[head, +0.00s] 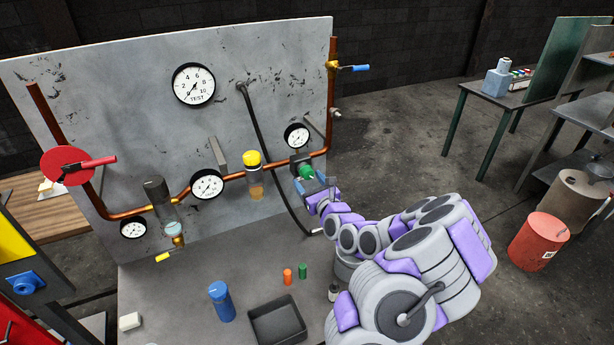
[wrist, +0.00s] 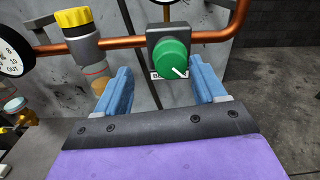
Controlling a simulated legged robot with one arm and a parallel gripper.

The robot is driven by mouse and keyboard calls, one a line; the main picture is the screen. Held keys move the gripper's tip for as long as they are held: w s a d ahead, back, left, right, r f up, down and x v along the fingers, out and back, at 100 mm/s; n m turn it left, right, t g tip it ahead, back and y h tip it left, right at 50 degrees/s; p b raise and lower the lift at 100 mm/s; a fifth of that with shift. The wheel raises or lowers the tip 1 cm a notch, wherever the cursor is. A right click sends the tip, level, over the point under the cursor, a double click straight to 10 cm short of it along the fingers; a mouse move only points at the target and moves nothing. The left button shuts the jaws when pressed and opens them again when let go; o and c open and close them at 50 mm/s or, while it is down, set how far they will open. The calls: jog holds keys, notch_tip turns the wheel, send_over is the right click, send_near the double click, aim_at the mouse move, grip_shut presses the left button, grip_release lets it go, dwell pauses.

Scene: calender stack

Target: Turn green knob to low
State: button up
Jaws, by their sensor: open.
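The green knob (head: 305,171) sits on a dark box on the copper pipe, below a small gauge (head: 297,136). In the wrist view the green knob (wrist: 172,60) faces me, with a white pointer line toward its lower right. A label under it is partly hidden and I cannot read it. My gripper (head: 313,186) is at the knob. In the wrist view its two blue fingers (wrist: 160,85) are apart, one to the lower left and one to the lower right of the knob. A gap shows on the left; I cannot tell whether the right finger touches.
A yellow-capped cylinder (head: 253,175) is on the pipe left of the knob. A black hose (head: 262,145) hangs behind. A blue bottle (head: 221,302), a dark tray (head: 277,325) and small orange (head: 287,276) and green (head: 303,271) pieces stand on the bench below.

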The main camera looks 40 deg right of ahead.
aim_at(310, 177)
jog(key=shift+w+r, duration=0.25)
jog(key=shift+r, duration=0.35)
jog(key=shift+s+d+r+t, duration=0.1)
jog(key=shift+d+r+t, duration=0.2)
jog(key=shift+d+r, duration=0.7)
jog(key=w+f, duration=0.1)
jog(key=w, duration=0.1)
jog(key=w+f, duration=0.1)
jog(key=shift+w+d+f, duration=0.2)
jog(key=shift+w+f, duration=0.15)
jog(key=shift+c, duration=1.2)
jog(key=shift+s+d+f, duration=0.1)
jog(key=shift+d+f, duration=0.3)
jog(key=c, duration=0.3)
jog(key=shift+a+f, duration=0.1)
jog(key=shift+a, duration=0.3)
jog(key=c, duration=0.5)
jog(key=shift+s, duration=0.1)
jog(key=shift+s, duration=0.2)
